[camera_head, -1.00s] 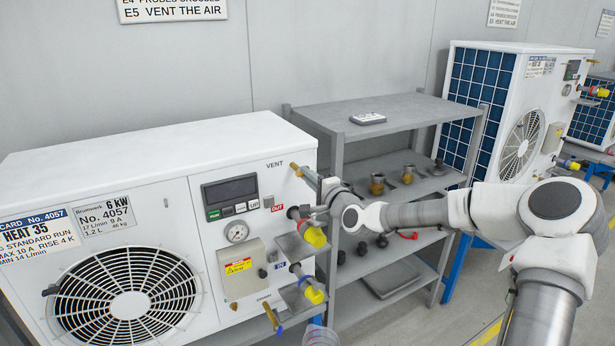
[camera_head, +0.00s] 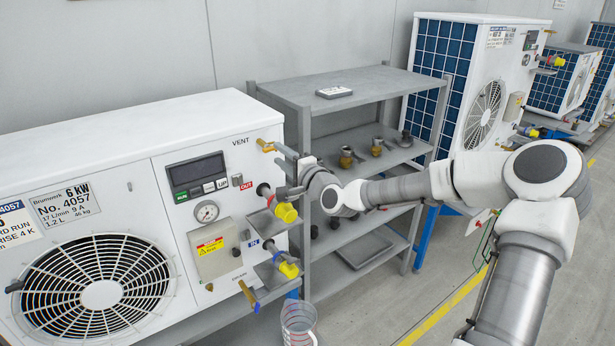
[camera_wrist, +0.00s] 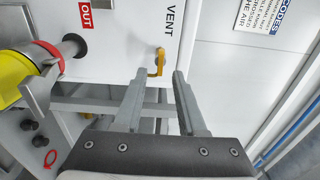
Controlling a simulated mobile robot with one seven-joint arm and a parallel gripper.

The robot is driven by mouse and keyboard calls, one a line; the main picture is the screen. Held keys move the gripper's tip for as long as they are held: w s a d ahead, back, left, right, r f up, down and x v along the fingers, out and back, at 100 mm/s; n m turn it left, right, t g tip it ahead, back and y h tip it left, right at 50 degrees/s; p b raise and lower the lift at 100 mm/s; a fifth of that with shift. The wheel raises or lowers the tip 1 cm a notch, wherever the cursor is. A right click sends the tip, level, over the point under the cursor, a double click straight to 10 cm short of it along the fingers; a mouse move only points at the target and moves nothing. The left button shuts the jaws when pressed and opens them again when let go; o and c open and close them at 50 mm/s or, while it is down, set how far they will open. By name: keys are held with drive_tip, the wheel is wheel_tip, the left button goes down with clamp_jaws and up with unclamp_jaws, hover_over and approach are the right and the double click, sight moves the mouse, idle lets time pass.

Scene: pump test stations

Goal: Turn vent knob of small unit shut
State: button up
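The small unit (camera_head: 150,170) is the white box No. 4057 at the left in the head view. Its brass-yellow vent knob (camera_head: 266,146) sticks out near the upper right of the front panel, by the word VENT. In the wrist view the vent knob (camera_wrist: 157,62) lies ahead of the fingertips, roughly between their lines. My gripper (camera_head: 278,154) is just right of and below the knob in the head view. In the wrist view my gripper (camera_wrist: 159,74) is open, with nothing between its fingers. I cannot tell whether a finger touches the knob.
Below are hose ports with yellow caps (camera_head: 286,212), a drain valve (camera_head: 248,296) and a clear jug (camera_head: 298,322). A grey shelf rack (camera_head: 350,110) with fittings stands right of the unit. Another unit (camera_head: 480,90) stands further right. Floor at the lower right is clear.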

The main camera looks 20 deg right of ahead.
drive_tip(key=v, duration=1.4)
